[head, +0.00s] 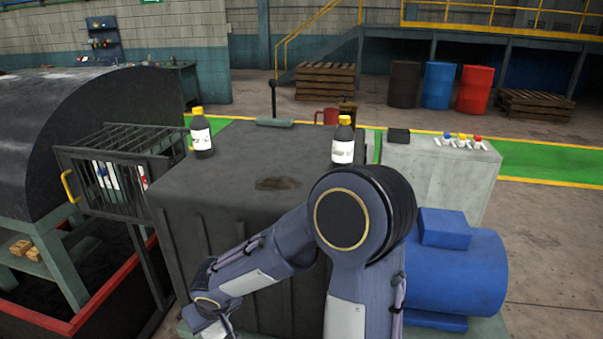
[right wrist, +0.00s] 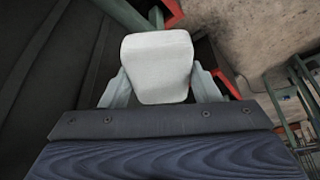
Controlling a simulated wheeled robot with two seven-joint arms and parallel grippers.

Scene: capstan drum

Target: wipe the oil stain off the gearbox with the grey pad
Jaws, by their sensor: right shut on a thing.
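The gearbox (head: 228,148) is the large dark grey box in the middle of the head view. A dark brown oil stain (head: 278,183) lies on its top, near the front edge. In the right wrist view my right gripper (right wrist: 160,88) is shut on the pale grey pad (right wrist: 157,62), one finger on each side. In the head view my right arm reaches across the gearbox's front to the lower left, with the wrist low by the gearbox's left front. The fingers and pad are not clear there. My left gripper is in neither view.
Two dark bottles with yellow caps stand on the gearbox, one at the back left (head: 202,135) and one at the right (head: 343,142). A barred cage (head: 115,165) is on the left. A blue motor (head: 458,268) is on the right. The top around the stain is clear.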

